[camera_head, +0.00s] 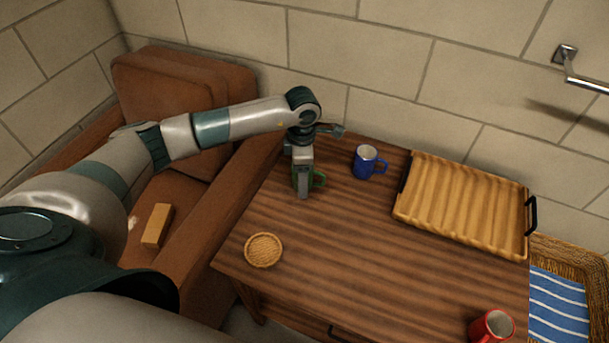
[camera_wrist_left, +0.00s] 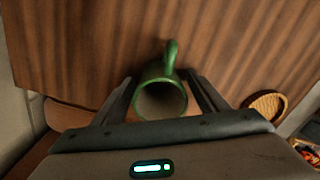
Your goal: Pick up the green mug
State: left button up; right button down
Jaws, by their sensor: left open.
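The green mug (camera_head: 319,179) stands on the wooden table at its back left, partly hidden behind my left gripper (camera_head: 303,190) in the head view. In the left wrist view the green mug (camera_wrist_left: 161,98) shows its open rim, with its handle pointing away from the gripper. My left gripper (camera_wrist_left: 163,95) is open, pointing down, with one finger on each side of the mug. I cannot tell whether the fingers touch it. My right gripper is not in view.
A blue mug (camera_head: 366,162) stands just right of the green mug. A ribbed wooden tray (camera_head: 462,205) with black handles lies further right. A round woven coaster (camera_head: 263,250) and a red mug (camera_head: 492,327) are nearer. The middle of the table (camera_head: 370,260) is clear.

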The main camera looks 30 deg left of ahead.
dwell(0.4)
pick_arm(q)
jog(key=c, duration=1.3)
jog(key=shift+c, duration=0.2)
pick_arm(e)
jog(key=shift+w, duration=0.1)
pick_arm(q)
jog(key=shift+r, duration=0.1)
